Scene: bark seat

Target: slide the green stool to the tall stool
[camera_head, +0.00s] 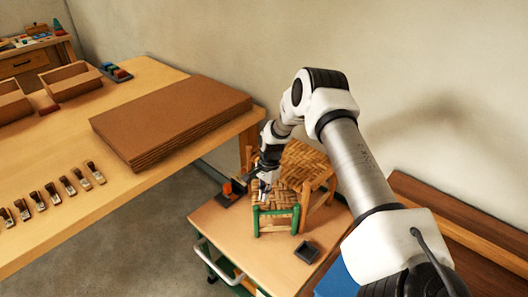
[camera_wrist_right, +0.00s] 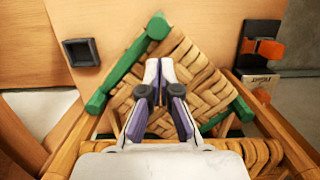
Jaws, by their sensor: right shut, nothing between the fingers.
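The green stool (camera_head: 278,209) is low, with green legs and rails and a woven bark seat, upright on a small wooden table. The tall stool (camera_head: 318,170), plain wood with a woven seat, stands just behind it. In the wrist view the green stool's seat (camera_wrist_right: 207,92) looks turned at an angle, and the tall stool's wooden rails (camera_wrist_right: 62,140) show below. My right gripper (camera_head: 265,188) is shut and empty, over the green stool's seat beside the tall stool. Its fingertips show in the wrist view (camera_wrist_right: 160,68); contact with the seat is unclear. My left gripper is out of view.
The small table (camera_head: 222,222) also carries a dark square dish (camera_head: 307,251) in front and an orange-and-black tool (camera_head: 230,190) at left. A workbench with stacked brown boards (camera_head: 170,115) stands left. A wooden bench (camera_head: 440,215) lies right.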

